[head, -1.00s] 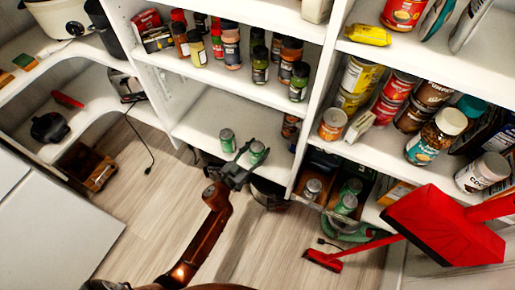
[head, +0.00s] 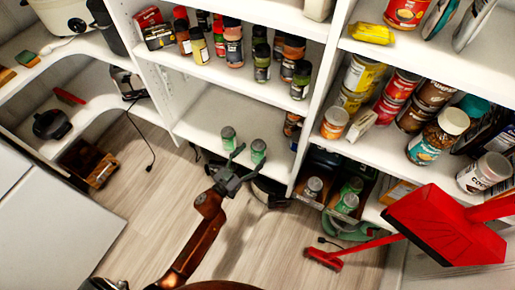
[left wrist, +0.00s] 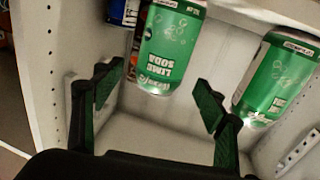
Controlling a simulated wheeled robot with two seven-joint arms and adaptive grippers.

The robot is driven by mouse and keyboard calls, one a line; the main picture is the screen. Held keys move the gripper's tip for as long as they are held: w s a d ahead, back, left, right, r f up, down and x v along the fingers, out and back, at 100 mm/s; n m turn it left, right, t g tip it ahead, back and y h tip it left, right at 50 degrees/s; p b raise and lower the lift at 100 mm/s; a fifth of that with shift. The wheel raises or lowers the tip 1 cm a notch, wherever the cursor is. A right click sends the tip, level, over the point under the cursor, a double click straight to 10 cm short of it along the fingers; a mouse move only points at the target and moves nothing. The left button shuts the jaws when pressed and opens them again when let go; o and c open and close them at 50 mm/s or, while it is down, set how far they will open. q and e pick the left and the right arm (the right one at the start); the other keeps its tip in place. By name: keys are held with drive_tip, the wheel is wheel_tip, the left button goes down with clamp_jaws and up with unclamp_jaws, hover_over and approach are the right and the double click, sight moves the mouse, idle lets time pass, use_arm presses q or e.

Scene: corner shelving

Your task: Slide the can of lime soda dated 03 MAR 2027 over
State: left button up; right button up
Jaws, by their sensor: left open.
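Two green lime soda cans stand upright on the middle shelf: a left can (head: 228,137) and a right can (head: 258,149). My left gripper (head: 249,160) is open and empty, just in front of the right can, apart from it. In the left wrist view, which looks upside down, a lime soda can (left wrist: 172,45) shows beyond the gap between my open fingers (left wrist: 157,90). The other can (left wrist: 278,78) stands to the right, outside that gap. Small dark date labels show on both cans, but I cannot read them. My right gripper is out of view.
Several bottles stand on the white shelf (head: 225,103) above. Other cans are at the right side of the soda shelf (head: 292,122). A perforated side panel (left wrist: 50,75) runs close beside my fingers.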

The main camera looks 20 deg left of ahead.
use_arm(q)
drive_tip(key=v, duration=0.7)
drive_tip(key=shift+s, duration=0.2)
